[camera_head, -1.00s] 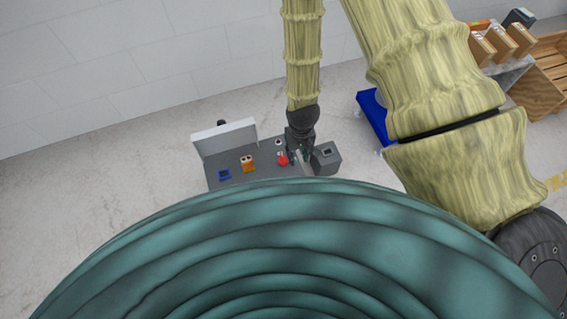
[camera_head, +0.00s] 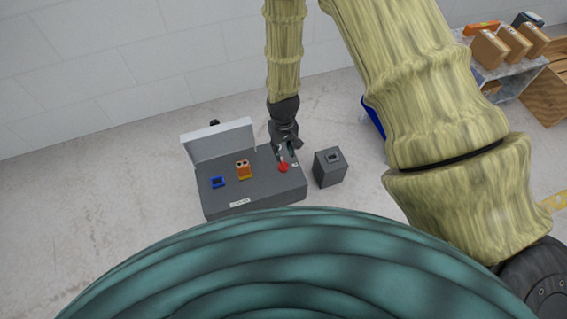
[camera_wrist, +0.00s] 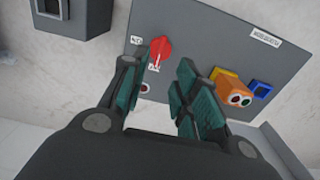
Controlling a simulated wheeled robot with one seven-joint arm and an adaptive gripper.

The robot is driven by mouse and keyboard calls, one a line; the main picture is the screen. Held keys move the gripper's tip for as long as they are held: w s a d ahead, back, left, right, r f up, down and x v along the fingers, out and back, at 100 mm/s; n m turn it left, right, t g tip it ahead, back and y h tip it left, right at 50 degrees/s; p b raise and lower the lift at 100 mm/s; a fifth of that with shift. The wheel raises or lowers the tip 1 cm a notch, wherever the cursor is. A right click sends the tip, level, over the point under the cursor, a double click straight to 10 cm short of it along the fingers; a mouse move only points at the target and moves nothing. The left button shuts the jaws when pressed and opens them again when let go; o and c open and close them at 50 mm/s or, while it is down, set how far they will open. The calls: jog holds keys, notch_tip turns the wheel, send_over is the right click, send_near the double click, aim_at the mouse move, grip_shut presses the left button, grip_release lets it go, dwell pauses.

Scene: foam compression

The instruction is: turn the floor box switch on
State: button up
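A grey floor box (camera_head: 250,192) with a raised light grey lid (camera_head: 218,145) stands on the floor. Its red switch (camera_head: 283,167) is near the right end of the top. In the wrist view, the red switch handle (camera_wrist: 160,52) sits on the grey panel, with small white labels beside it. My gripper (camera_head: 287,152) is just behind and above the switch in the head view. In the wrist view my gripper (camera_wrist: 162,68) is open and empty, the switch showing beyond the gap, nearer the left finger. Contact with the switch cannot be told.
An orange-yellow connector (camera_head: 243,169) and a blue socket (camera_head: 217,182) are on the box top, left of the switch. A separate smaller grey box (camera_head: 329,170) stands close on the right. Bare floor lies around; a wall is behind. A shelf with cartons (camera_head: 490,50) is at upper right.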

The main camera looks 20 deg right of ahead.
aim_at(283, 164)
notch_tip(283, 164, down, 8)
jog(key=b, duration=0.3)
grip_shut()
